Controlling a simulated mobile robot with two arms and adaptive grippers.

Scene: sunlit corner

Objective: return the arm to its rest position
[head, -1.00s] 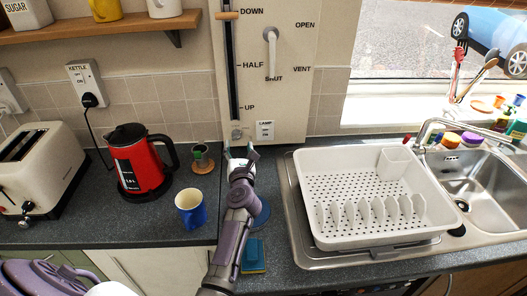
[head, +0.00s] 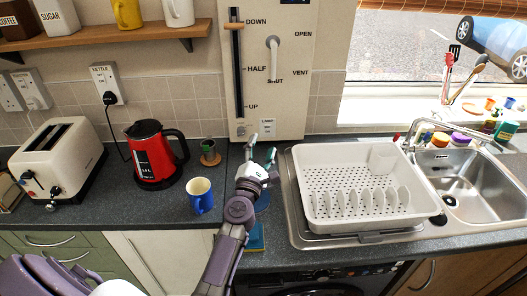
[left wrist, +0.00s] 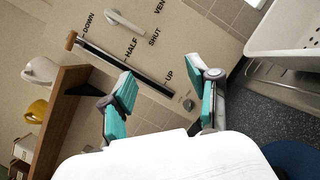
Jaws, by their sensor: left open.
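My left arm (head: 228,240) reaches up from the bottom of the head view over the counter. My left gripper (head: 262,147) is open and empty, in front of the wall panel (head: 290,85) and left of the white dish rack (head: 312,212). In the left wrist view my left gripper (left wrist: 162,70) shows two teal-padded fingers spread apart with nothing between them. The panel's lever slot and markings lie beyond the fingers. My right gripper is in neither view.
A blue mug (head: 201,199), red kettle (head: 150,155) and cream toaster (head: 60,155) stand left of my arm. A blue round object and a blue sponge (head: 257,237) are partly behind it. The sink (head: 470,180) is at right. A shelf (head: 110,47) juts out upper left.

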